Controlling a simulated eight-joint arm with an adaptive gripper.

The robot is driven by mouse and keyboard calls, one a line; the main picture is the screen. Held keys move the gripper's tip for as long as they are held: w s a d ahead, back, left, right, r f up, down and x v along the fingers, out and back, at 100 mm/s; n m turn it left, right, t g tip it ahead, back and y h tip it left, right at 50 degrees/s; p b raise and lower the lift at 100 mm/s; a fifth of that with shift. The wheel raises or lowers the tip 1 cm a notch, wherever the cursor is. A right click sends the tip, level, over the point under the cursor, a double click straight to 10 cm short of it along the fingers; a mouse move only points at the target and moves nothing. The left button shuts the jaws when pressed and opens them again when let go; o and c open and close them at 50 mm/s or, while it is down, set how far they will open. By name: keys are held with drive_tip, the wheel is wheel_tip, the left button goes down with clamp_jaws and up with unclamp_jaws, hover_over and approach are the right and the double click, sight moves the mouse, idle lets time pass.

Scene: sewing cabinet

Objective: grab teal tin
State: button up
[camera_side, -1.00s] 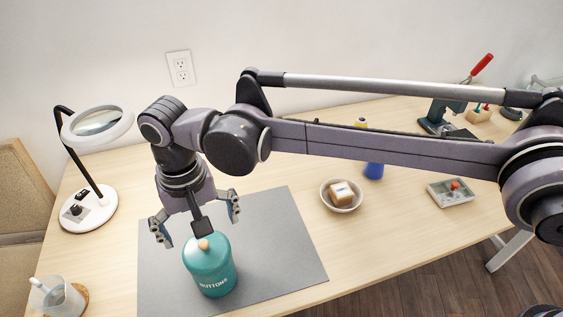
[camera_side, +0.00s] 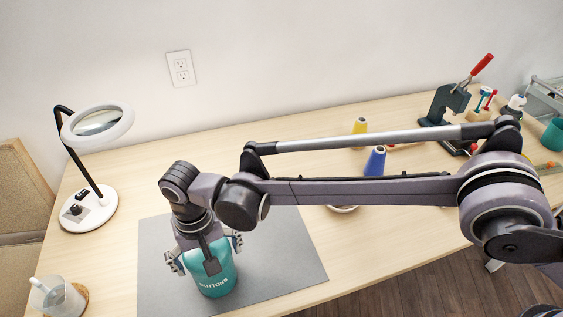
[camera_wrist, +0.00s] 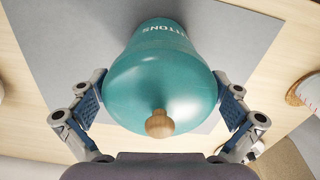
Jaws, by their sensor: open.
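The teal tin (camera_side: 215,280), lettered "BUTTONS", stands upright on the grey mat (camera_side: 285,250). In the wrist view the tin (camera_wrist: 165,80) shows its rounded lid and wooden knob (camera_wrist: 159,123) between my fingers. My gripper (camera_side: 205,257) is down around the upper part of the tin in the side view, hiding its lid and knob there. In the wrist view my gripper (camera_wrist: 160,105) is open, with one blue-padded finger on each side of the tin. A small gap shows on the right; contact on the left is hard to tell.
A magnifier lamp (camera_side: 90,207) stands at the left, and a cup (camera_side: 58,298) sits at the front left. A blue cone (camera_side: 375,161), a yellow cone (camera_side: 360,126) and a press (camera_side: 445,103) stand behind my arm. My arm mostly hides a bowl (camera_side: 343,209).

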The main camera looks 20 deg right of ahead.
drive_tip(key=c, duration=1.7)
drive_tip(key=shift+r, duration=0.1)
